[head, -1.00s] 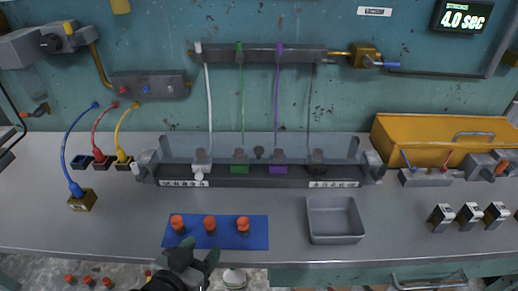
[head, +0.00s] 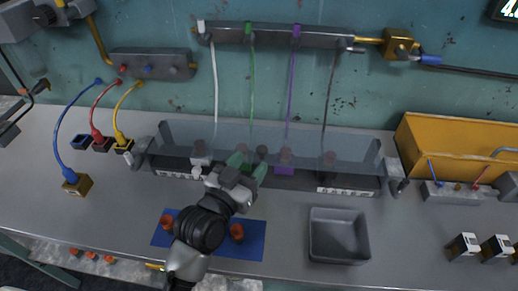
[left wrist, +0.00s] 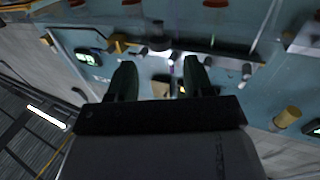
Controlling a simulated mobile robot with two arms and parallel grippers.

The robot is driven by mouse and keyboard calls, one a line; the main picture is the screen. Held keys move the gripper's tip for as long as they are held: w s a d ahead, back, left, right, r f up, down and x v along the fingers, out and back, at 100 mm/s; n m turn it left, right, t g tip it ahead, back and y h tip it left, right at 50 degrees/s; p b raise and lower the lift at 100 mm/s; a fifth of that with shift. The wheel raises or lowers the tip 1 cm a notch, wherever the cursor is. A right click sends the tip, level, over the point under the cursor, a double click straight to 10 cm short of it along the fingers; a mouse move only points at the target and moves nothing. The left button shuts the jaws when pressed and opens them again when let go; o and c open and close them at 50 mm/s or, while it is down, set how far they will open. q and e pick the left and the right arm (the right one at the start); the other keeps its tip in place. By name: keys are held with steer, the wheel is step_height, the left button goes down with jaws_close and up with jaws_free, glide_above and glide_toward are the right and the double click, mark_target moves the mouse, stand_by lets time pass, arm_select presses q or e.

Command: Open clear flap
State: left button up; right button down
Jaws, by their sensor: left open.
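The clear flap (head: 345,150) is a long, see-through panel over the dark tube holder (head: 352,181) at the middle of the bench. It appears down across the fronts of the tube fittings, such as the white one (head: 200,154) and the purple one (head: 285,160). My left gripper (head: 249,167) is open, with its dark green fingers near the flap's middle-left part. I cannot tell whether they touch it. The gripper hides part of the holder and the green fitting. In the left wrist view the two fingers (left wrist: 160,80) are apart with nothing between them.
Below my left arm is a blue mat (head: 250,245) with orange-topped pieces (head: 237,232). A grey empty bin (head: 338,236) stands right of it. A yellow case (head: 455,145) is at the back right. A gold block with a blue cable (head: 77,182) stands at left.

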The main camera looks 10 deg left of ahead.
mark_target(259, 152)
arm_select(q)
steer(key=x, duration=0.4)
steer(key=shift+w, duration=0.2)
steer(key=shift+d, duration=0.1)
arm_select(e)
steer(key=shift+w+d+r, duration=0.15)
steer(key=shift+w+r, duration=0.05)
steer(key=shift+w, duration=0.45)
steer(key=shift+w+d+r, duration=0.1)
steer(key=shift+w+r, duration=0.05)
steer(key=shift+w, duration=0.45)
arm_select(q)
steer(key=shift+c, duration=0.4)
arm_select(e)
steer(key=shift+s+d, duration=0.1)
steer(key=shift+s, duration=0.1)
arm_select(q)
jaws_close()
arm_select(e)
steer(key=shift+s, duration=0.25)
